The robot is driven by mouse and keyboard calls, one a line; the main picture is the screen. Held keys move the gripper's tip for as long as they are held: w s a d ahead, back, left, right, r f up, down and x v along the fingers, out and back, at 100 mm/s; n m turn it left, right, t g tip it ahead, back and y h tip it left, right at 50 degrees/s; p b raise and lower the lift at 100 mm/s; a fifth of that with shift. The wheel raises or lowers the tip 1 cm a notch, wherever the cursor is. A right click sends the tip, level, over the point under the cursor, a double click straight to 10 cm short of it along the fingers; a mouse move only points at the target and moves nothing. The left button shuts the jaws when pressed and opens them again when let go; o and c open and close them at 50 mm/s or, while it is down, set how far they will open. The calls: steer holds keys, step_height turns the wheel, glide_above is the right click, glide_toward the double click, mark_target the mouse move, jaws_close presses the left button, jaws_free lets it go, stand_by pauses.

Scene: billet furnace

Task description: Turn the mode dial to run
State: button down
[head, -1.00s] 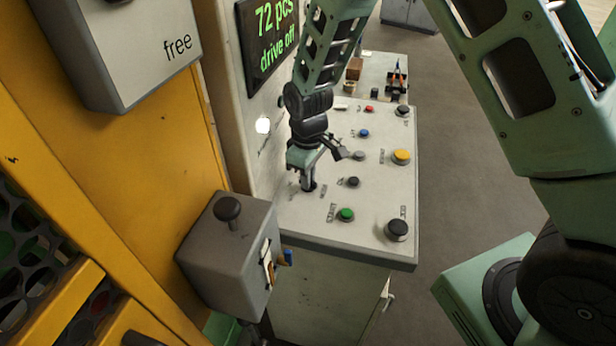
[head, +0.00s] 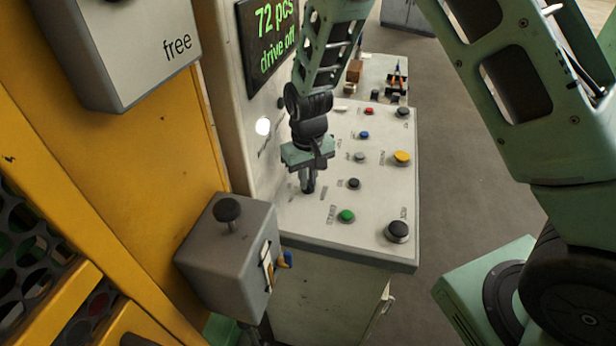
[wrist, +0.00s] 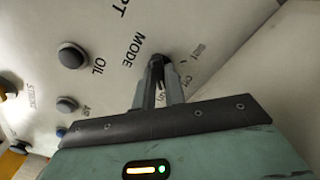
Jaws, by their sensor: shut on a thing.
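My gripper (head: 307,189) points down at the left part of the pale control panel (head: 375,217). In the wrist view its two fingers (wrist: 157,78) are closed around the small dark mode dial (wrist: 156,61), beside the printed word MODE. The fingers hide most of the dial, so its pointer cannot be read. Small position labels stand to the right of the dial in that view, too small and partly covered to read surely. In the head view the dial is hidden behind the fingertips.
Near the gripper are a green button (head: 346,216), a small black button (head: 354,183), a large black knob (head: 397,231) and a yellow button (head: 401,158). A grey box with a black knob (head: 228,209) stands front left. A screen (head: 268,40) reads "72 pcs drive off".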

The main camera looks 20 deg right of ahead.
steer(key=shift+w, duration=0.1)
steer(key=c, duration=1.5)
jaws_free()
steer(key=shift+o, duration=0.2)
step_height(320, 180, up, 18)
steer(key=b, duration=0.3)
steer(key=shift+f, duration=0.25)
steer(key=s+a+f+n, duration=0.1)
steer(key=s+a+n, duration=0.1)
steer(key=s, duration=1.1)
steer(key=s+a+f+n, duration=0.2)
steer(key=s+a+n, duration=0.1)
steer(key=s, duration=1.1)
steer(key=shift+a+n+y, duration=0.25)
steer(key=shift+n+y, duration=0.05)
steer(key=shift+n, duration=0.3)
